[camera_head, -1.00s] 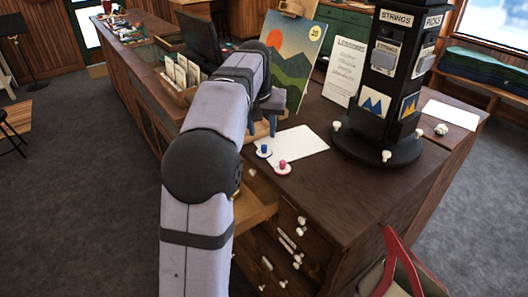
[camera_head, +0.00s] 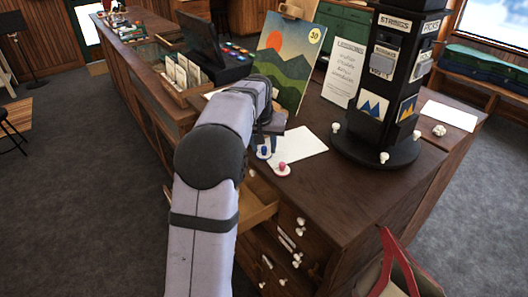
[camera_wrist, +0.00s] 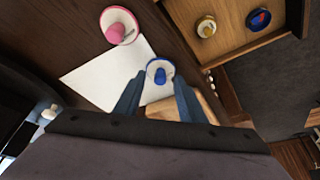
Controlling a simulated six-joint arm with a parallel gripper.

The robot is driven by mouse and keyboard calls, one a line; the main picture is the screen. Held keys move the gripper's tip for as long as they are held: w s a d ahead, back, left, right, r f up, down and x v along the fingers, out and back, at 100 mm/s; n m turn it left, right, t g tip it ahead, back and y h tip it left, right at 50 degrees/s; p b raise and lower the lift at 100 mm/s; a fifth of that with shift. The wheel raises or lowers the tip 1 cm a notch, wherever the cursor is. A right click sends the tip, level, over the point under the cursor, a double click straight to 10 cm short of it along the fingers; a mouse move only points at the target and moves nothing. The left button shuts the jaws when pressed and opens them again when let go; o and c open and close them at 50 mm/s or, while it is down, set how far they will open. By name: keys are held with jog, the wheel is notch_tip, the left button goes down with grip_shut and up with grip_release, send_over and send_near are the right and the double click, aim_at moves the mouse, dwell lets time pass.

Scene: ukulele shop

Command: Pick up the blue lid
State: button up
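The blue lid is a white disc with a blue knob; it lies on the dark wooden counter at the edge of a white sheet, in the head view (camera_head: 263,153) and the wrist view (camera_wrist: 161,66). My gripper is open, with its two fingers apart on either side of the lid in the wrist view (camera_wrist: 159,84). In the head view my gripper (camera_head: 268,141) is low, just behind the lid. I cannot tell whether the fingers touch it. A similar lid with a pink knob (camera_head: 282,169) lies beside it, also in the wrist view (camera_wrist: 117,27).
An open drawer (camera_head: 258,205) below the counter holds a yellow round item (camera_wrist: 206,26) and a blue-and-red one (camera_wrist: 258,19). A black display tower (camera_head: 390,110) stands to the right. A mountain painting (camera_head: 284,62) stands behind the white sheet (camera_head: 302,146).

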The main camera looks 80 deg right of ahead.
jog(key=shift+c, duration=0.3)
grip_shut()
jog(key=shift+r, duration=0.15)
